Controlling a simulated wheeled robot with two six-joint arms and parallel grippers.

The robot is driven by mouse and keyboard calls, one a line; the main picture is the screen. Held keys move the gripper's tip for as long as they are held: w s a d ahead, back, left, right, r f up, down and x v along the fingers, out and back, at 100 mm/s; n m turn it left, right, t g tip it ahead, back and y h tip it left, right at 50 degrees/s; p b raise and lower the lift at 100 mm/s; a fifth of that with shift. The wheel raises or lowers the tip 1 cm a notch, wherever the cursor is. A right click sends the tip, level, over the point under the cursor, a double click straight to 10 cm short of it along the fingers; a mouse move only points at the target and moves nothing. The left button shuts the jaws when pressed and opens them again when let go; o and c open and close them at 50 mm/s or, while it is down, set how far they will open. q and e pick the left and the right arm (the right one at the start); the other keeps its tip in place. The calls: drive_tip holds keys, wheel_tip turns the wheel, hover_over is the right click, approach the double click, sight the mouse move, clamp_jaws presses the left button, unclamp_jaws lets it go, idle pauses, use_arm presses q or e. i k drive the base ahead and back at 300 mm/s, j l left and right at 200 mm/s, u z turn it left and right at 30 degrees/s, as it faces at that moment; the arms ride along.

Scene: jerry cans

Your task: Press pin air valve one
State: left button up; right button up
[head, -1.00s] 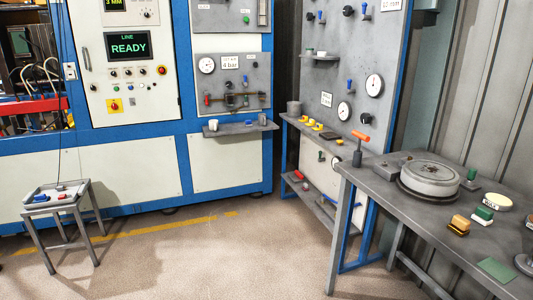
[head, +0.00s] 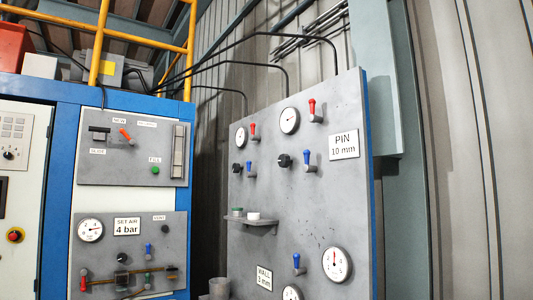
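A grey upright panel (head: 270,190) with a sign reading PIN 10 mm (head: 344,145) stands at the middle right. Its top row has a left gauge (head: 241,137), a red-handled valve (head: 253,131), a second gauge (head: 289,121) and a second red-handled valve (head: 312,110). I cannot tell which one is air valve one. Neither gripper is in view.
A small shelf (head: 250,222) with a green-topped item and a white item juts from the panel. Lower are another blue valve (head: 297,263) and a gauge (head: 336,264). A blue-framed machine (head: 60,150) with a SET AIR 4 bar sign (head: 127,226) stands left.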

sight(252, 138)
drive_tip(key=i+u, duration=0.15)
drive_tip(key=i, duration=0.6)
drive_tip(key=i+j+u, duration=0.3)
drive_tip(key=i, duration=0.25)
drive_tip(key=i+j+u, duration=0.15)
drive_tip(key=i+u, duration=0.15)
drive_tip(key=i, duration=0.25)
